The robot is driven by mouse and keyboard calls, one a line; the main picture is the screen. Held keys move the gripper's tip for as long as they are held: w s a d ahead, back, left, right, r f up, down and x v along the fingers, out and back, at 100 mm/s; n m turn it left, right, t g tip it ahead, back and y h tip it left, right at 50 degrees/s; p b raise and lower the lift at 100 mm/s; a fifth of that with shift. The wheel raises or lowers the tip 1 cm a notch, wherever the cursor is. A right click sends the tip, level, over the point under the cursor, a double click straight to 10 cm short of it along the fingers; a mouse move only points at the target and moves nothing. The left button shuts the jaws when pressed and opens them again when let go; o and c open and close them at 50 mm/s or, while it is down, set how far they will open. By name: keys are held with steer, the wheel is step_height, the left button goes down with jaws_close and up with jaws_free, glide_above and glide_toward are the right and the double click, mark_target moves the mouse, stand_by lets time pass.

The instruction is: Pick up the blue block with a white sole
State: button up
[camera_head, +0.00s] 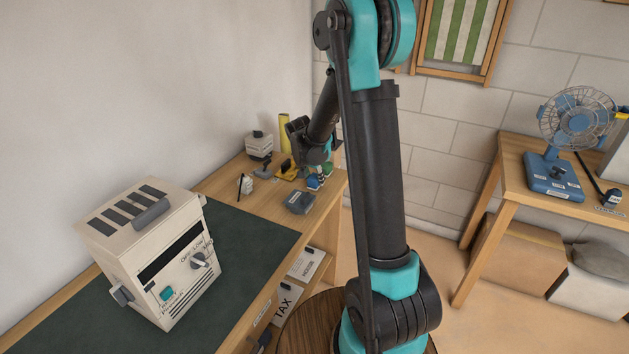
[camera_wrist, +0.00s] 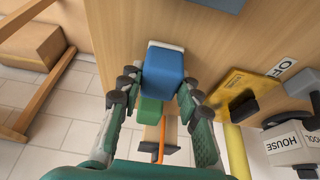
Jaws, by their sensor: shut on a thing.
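The blue block (camera_wrist: 163,76) sits between the fingertips of my gripper (camera_wrist: 158,86) in the wrist view, with a thin white strip along its far edge. The fingers are shut on it. In the head view the blue block (camera_head: 313,183) shows small below my gripper (camera_head: 319,174), at the far right end of the workbench. A green block (camera_wrist: 150,110) is just beside the blue one, partly hidden by it. I cannot tell whether the blue block is clear of the bench top.
A dark grey-blue box (camera_head: 299,202) stands near the bench's front edge. A yellow tool (camera_wrist: 228,92) and a yellow tube (camera_wrist: 238,150) are right of my fingers. A labelled grey box (camera_wrist: 288,140) stands further right. A large beige device (camera_head: 150,250) stands on the dark mat.

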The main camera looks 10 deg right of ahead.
mark_target(315, 176)
step_height(315, 176, up, 20)
steer(key=shift+f, duration=0.2)
